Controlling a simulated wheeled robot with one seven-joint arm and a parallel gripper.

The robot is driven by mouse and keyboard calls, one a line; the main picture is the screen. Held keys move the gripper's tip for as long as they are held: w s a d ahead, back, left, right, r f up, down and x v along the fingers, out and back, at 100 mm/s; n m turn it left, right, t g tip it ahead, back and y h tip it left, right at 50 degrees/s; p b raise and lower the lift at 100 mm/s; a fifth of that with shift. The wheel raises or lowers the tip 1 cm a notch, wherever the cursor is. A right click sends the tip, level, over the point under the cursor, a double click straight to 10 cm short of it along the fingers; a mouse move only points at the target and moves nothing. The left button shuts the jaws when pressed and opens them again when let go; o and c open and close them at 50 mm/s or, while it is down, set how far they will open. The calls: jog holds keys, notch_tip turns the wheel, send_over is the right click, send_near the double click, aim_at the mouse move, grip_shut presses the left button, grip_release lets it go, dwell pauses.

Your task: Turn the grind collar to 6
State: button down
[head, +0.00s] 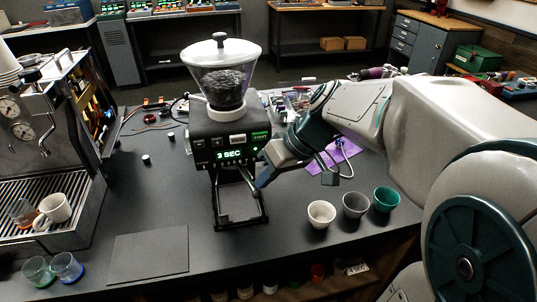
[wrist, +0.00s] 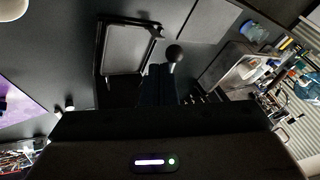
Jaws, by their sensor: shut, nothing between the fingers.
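The grinder (head: 225,150) stands on the dark bench in the head view, with a clear hopper (head: 222,78) of dark beans on top. The pale grind collar (head: 227,113) rings the hopper's base; no number on it is readable. The green display reads 3 SEC. My gripper (head: 258,188) is shut and empty, pointing down in front of the grinder's lower right side, well below the collar. In the wrist view my gripper (wrist: 161,75) is beside a dark ball knob (wrist: 174,53); I cannot tell whether they touch. The collar is not visible there.
An espresso machine (head: 55,130) stands at left with cups on its tray. White (head: 321,214), grey (head: 355,205) and green (head: 387,199) cups stand at right. A dark mat (head: 149,250) lies in front. Small parts and tools lie behind the grinder.

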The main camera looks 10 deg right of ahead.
jog(key=w+d+f+b+v, duration=0.1)
jog(key=d+v, duration=0.1)
jog(key=v, duration=1.1)
jog(key=s+a+f+m+h, duration=0.1)
jog(key=s+f+m+h, duration=0.1)
jog(key=f, duration=0.5)
jog(key=s+a+f+m+t+h, duration=0.1)
jog(key=s+f+m+h, duration=0.2)
jog(key=s+f, duration=0.3)
notch_tip(320, 180, down, 3)
jog(key=shift+s+a+r+m+h, duration=0.2)
jog(key=shift+s+a+m+h, duration=0.15)
jog(key=shift+h, duration=0.45)
